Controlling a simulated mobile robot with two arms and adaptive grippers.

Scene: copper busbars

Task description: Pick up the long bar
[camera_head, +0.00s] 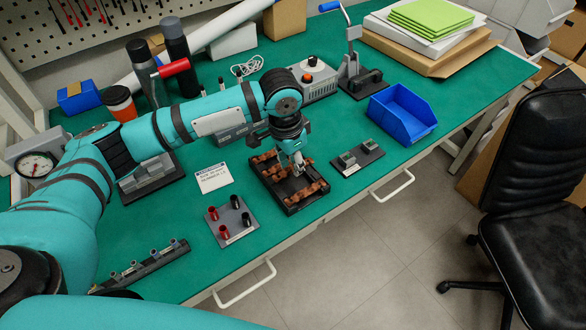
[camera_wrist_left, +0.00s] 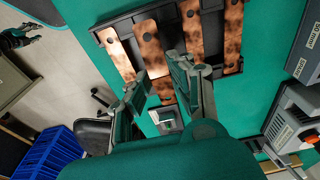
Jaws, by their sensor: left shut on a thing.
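The black tray (camera_head: 292,207) stands on the green table and holds several copper bars (camera_head: 308,191) with dark holes. The wrist view shows the bars from above; the second from the left (camera_wrist_left: 149,45) looks long and reaches down toward my fingers. My left gripper (camera_head: 297,166) is over the tray, pointing down, shut on a copper bar. In the left wrist view its fingers (camera_wrist_left: 160,90) stand either side of copper; they partly hide the held bar, so its full length cannot be told. What seems to be my right gripper (camera_wrist_left: 17,38) is small at the upper left there.
A grey plate with red and black posts (camera_head: 230,221) and a white card (camera_head: 213,177) lie left of the tray. A small grey fixture (camera_head: 357,158) is right of it, and a blue bin (camera_head: 402,114) beyond. A black chair (camera_head: 530,190) stands off the table's edge.

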